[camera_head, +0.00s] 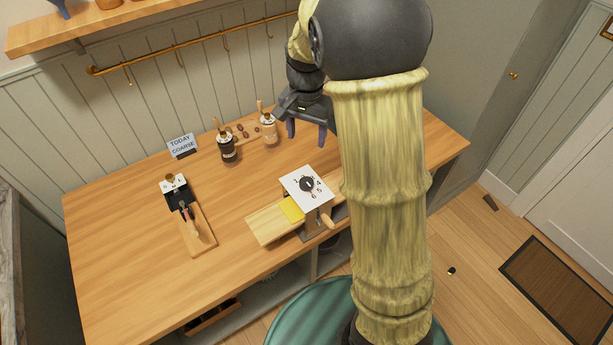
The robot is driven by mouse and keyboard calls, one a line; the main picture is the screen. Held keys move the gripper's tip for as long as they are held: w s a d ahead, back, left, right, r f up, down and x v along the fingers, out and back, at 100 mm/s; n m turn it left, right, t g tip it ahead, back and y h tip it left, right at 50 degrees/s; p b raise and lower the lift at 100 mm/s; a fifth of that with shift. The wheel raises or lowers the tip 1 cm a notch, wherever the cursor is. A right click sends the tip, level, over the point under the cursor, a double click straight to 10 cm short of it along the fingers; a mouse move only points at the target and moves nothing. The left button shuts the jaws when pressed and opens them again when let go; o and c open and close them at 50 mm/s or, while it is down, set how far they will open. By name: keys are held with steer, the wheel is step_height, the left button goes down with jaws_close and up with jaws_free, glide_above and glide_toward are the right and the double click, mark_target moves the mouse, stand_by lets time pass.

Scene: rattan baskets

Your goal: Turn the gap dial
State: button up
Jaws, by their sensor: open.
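A white plate (303,196) with printed numbers carries a round black dial (307,184). It is tilted and stands on a device with a wooden handle, over a pale wooden board (266,222) in the table's middle. Which number the dial points to is too small to tell. A smaller device (178,193) with a white numbered plate stands at the left on its own board. A sign (181,144) reading "TODAY COARSE" stands at the back. My gripper (306,131) is open and empty, above and behind the dial, apart from it, with purple fingers pointing down.
Two jars, one dark (228,149) and one pale (269,128), stand at the back with small brown pieces between them. A brass rail (180,45) with hooks runs along the wall. The left front of the wooden table (120,270) is clear. My arm hides the table's right part.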

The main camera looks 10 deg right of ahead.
mark_target(306, 182)
steer(key=shift+f, duration=0.1)
step_height(306, 182, down, 17)
steer(key=p, duration=0.3)
steer(key=shift+f, duration=0.1)
stand_by(0.4)
steer(key=c, duration=1)
